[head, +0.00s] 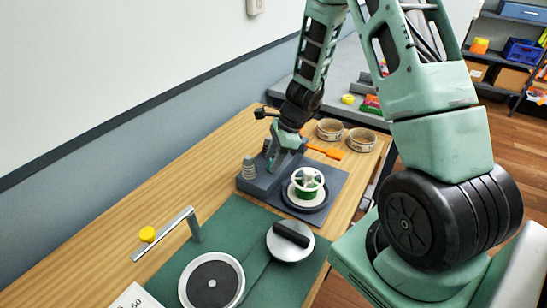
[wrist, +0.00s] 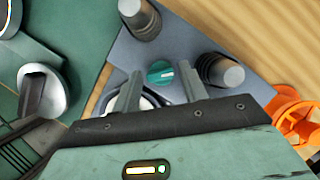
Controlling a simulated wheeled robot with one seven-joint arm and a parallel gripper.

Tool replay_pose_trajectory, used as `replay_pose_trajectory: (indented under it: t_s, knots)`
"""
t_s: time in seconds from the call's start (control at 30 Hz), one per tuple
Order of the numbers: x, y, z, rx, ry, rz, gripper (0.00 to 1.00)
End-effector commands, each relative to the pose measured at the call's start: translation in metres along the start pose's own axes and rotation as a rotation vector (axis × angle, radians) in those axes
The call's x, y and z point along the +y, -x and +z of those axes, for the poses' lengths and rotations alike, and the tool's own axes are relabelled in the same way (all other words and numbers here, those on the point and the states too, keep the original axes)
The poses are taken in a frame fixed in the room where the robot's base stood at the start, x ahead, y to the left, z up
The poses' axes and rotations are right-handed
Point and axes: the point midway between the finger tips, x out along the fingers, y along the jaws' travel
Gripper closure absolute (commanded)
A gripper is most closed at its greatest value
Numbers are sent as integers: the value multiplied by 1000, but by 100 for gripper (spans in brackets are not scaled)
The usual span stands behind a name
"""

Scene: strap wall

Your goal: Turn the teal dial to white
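The teal dial (wrist: 159,73) sits on the dark grey plate (wrist: 187,37) in the wrist view. It is small and round, with a short pale mark towards its right side. My gripper (wrist: 160,67) is open, its two grey fingers on either side of the dial in the picture, with gaps between. I cannot tell whether the fingertips are level with the dial or above it. In the head view my gripper (head: 279,158) is low over the plate and the dial is hidden. No white target mark can be made out.
Ribbed grey posts (wrist: 222,72) (wrist: 139,16) flank the dial. A green-and-white spool (head: 308,182) stands on the plate's near side. A black-handled disc (head: 290,241) and metal bar (head: 163,234) are nearer.

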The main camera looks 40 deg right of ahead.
Motion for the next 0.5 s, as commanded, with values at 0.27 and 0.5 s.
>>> replay_pose_trajectory:
  t_s: [0.27, 0.5]
  knots:
    - [0, 0, 0, 0, 1, 1, 92]
    - [0, 1, 1, -1, 47, 21, 92]
